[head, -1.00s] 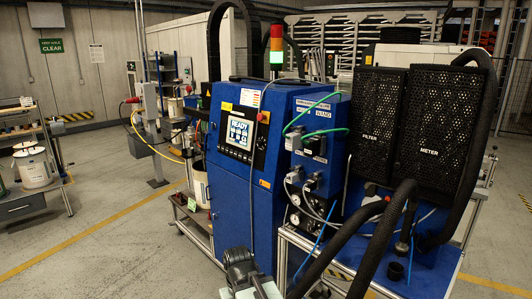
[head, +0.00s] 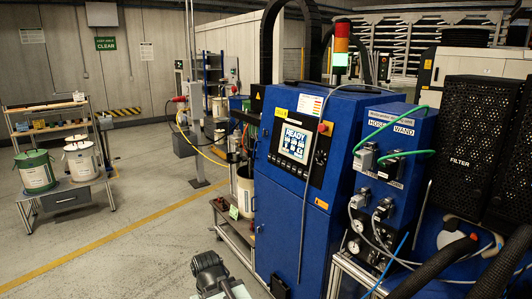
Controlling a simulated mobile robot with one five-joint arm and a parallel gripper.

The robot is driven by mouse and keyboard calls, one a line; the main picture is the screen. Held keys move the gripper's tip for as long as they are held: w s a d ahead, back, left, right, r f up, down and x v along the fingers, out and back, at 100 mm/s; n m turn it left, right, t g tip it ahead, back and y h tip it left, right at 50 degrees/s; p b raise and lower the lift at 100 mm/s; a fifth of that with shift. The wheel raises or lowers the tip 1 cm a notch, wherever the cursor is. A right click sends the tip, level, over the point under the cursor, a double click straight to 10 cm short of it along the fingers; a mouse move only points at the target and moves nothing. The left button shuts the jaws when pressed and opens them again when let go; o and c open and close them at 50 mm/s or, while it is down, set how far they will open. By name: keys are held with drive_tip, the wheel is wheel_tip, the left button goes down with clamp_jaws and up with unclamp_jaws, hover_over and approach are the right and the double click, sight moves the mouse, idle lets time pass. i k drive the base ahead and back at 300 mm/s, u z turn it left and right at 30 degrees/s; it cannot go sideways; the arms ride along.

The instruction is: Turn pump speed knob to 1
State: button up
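The blue pump cabinet (head: 290,195) stands right of centre in the head view. Its sloped front panel has a lit screen (head: 295,142) reading READY, with dark controls beside it and a row of small ones below. They are too small to tell which is the pump speed knob or where it points. A red button (head: 322,127) sits at the panel's upper right. A dark part of my arm (head: 210,270) shows at the bottom edge, apart from the panel. No gripper fingers show.
A blue connector box (head: 395,150) with green and grey cables joins the cabinet's right side. Black hoses (head: 435,265) and a mesh-covered filter unit (head: 470,140) stand at the right. A bench with buckets (head: 80,160) is at the left. The floor between is clear.

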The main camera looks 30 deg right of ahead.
sight(317, 157)
drive_tip(key=u, duration=0.35)
drive_tip(key=i, duration=0.9)
drive_tip(key=u, duration=0.25)
drive_tip(key=k, duration=0.6)
drive_tip(key=z, duration=0.45)
drive_tip(key=k, duration=0.1)
drive_tip(key=u, duration=0.6)
drive_tip(key=i, duration=0.75)
drive_tip(key=z, duration=0.05)
